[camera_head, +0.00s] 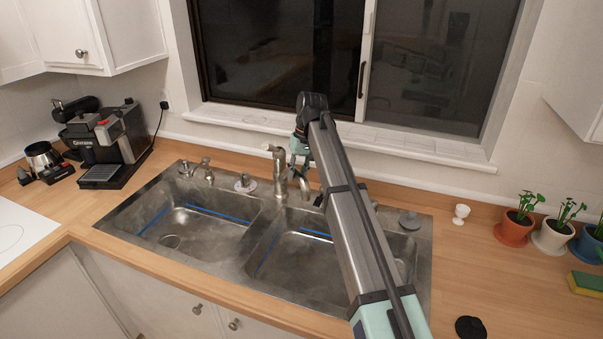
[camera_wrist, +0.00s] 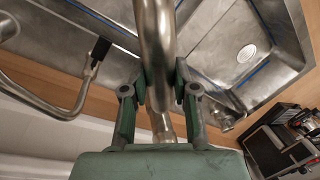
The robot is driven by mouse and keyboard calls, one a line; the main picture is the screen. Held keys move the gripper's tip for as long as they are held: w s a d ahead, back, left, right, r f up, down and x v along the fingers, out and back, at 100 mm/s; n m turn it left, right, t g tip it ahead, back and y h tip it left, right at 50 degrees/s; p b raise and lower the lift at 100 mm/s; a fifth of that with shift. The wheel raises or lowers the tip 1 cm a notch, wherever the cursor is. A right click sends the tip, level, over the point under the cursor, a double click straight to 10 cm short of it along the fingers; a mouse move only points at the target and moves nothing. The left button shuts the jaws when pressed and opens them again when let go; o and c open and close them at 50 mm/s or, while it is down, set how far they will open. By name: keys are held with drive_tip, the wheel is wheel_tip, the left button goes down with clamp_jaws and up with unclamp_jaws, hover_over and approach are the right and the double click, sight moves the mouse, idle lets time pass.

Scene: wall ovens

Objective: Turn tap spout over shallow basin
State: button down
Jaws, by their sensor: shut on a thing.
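The metal tap (camera_head: 279,172) stands on the sink's back ledge near the divider. Its spout (camera_wrist: 153,30) runs up the wrist view between my fingers. My gripper (camera_head: 300,150) is shut on the spout; it also shows in the wrist view (camera_wrist: 160,92), one finger on each side of the pipe. The left basin (camera_head: 190,228) shows its drain, also in the wrist view (camera_wrist: 247,53). The right basin (camera_head: 300,265) is partly hidden by my arm. I cannot tell for certain which basin is shallower.
A thin curved pipe with a black tip (camera_wrist: 97,50) stands beside the tap. A small valve (camera_head: 205,171) is on the left ledge. A coffee machine (camera_head: 103,145) stands left of the sink. A white cup (camera_head: 461,213) and potted plants (camera_head: 515,228) stand right. A window sill (camera_head: 330,133) is close behind.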

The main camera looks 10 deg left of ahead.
drive_tip(key=c, duration=0.9)
unclamp_jaws()
drive_tip(key=r, duration=0.4)
drive_tip(key=d+r, duration=0.1)
drive_tip(key=r, duration=0.3)
drive_tip(key=w+d+r, duration=0.1)
drive_tip(key=r, duration=0.2)
drive_tip(key=shift+w+r, duration=0.1)
drive_tip(key=shift+r, duration=0.3)
